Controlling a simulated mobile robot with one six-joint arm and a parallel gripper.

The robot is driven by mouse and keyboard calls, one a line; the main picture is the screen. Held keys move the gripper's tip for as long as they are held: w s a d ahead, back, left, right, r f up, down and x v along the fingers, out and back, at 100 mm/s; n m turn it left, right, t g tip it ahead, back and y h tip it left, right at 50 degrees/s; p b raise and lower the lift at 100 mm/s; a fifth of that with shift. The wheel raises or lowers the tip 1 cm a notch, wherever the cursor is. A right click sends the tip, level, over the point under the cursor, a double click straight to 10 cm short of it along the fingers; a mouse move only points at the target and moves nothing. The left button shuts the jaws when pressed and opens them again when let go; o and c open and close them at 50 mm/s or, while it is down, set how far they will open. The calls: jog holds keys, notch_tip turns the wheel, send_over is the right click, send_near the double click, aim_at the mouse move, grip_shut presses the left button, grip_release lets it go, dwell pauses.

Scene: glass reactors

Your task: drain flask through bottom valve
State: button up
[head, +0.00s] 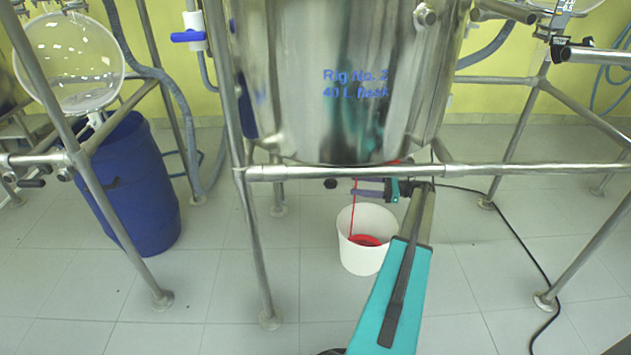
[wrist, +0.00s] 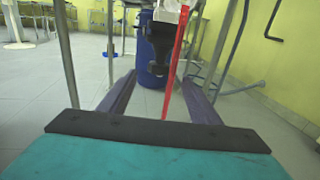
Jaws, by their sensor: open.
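The steel vessel (head: 350,90) labelled "Rig No. 2 40 L flask" hangs in a tube frame. A thin red stream (head: 353,210) runs down from beneath it into a white bucket (head: 362,262) on the floor, where red liquid shows inside. My gripper (head: 368,192) is under the vessel, above the bucket. In the wrist view my gripper (wrist: 160,80) has its two purple fingers apart, with the black valve part (wrist: 159,40) and the red stream (wrist: 175,65) between them in the picture. I cannot tell whether the fingers touch the valve.
A horizontal frame tube (head: 440,170) crosses above my gripper, with frame legs on both sides. A blue barrel (head: 130,190) stands at left beneath a round glass flask (head: 70,60). A black cable (head: 520,240) lies on the right floor. The front floor is clear.

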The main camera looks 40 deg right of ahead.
aim_at(331, 184)
jog(key=shift+w+a, duration=0.3)
jog(key=shift+w, duration=0.05)
jog(key=x, duration=1.3)
jog(key=shift+w+a, duration=0.25)
jog(key=shift+a, duration=0.05)
